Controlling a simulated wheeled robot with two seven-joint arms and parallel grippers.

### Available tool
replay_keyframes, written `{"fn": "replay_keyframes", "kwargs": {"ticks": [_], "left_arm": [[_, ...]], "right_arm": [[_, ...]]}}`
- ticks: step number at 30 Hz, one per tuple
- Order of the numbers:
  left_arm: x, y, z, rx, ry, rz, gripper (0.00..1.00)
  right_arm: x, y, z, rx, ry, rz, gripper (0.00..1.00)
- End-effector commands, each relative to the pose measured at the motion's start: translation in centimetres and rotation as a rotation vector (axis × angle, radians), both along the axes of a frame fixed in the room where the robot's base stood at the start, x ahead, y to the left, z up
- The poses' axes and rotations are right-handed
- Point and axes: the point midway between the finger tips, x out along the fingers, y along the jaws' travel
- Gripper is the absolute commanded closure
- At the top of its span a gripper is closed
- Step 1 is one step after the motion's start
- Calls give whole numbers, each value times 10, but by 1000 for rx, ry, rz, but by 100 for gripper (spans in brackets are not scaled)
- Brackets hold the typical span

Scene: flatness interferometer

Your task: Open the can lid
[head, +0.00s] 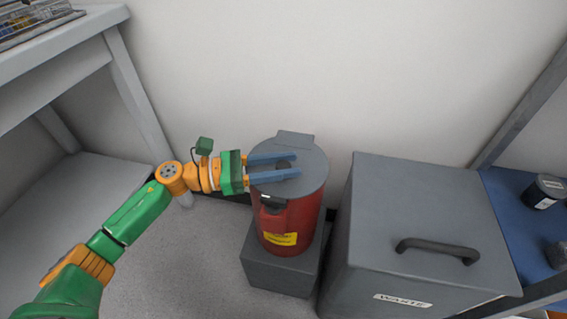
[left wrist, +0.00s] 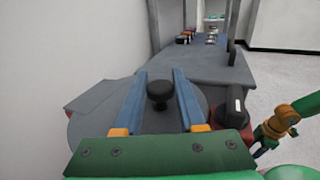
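The red can (head: 290,222) stands on a grey block, its round grey lid (head: 312,160) closed. A dark knob (head: 283,165) on the lid shows clearly in the left wrist view (left wrist: 160,90). My left gripper (head: 298,165) is open over the lid, with one blue finger on each side of the knob. In the left wrist view a gap shows between the knob and each finger. A green and orange arm, likely my right one, shows at the right of that view; its gripper is not clear.
A grey waste box (head: 420,210) with a black handle (head: 437,249) stands close right of the can. The grey block (head: 280,265) is under the can. A wall is close behind. A white table (head: 60,62) is at the left, and a blue shelf (head: 515,215) is at the right.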

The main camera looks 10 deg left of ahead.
Motion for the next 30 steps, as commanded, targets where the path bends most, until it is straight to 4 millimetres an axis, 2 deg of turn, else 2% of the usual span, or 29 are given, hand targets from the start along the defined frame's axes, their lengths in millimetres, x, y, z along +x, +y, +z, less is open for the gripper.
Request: {"fn": "replay_keyframes", "kwargs": {"ticks": [1,3,30], "left_arm": [[0,0,0,0,0,0,83],[0,0,0,0,1,0,100],[0,0,0,1,1,0,100]], "right_arm": [[0,0,0,0,0,0,50],[0,0,0,0,0,0,50],[0,0,0,0,1,1,50]]}}
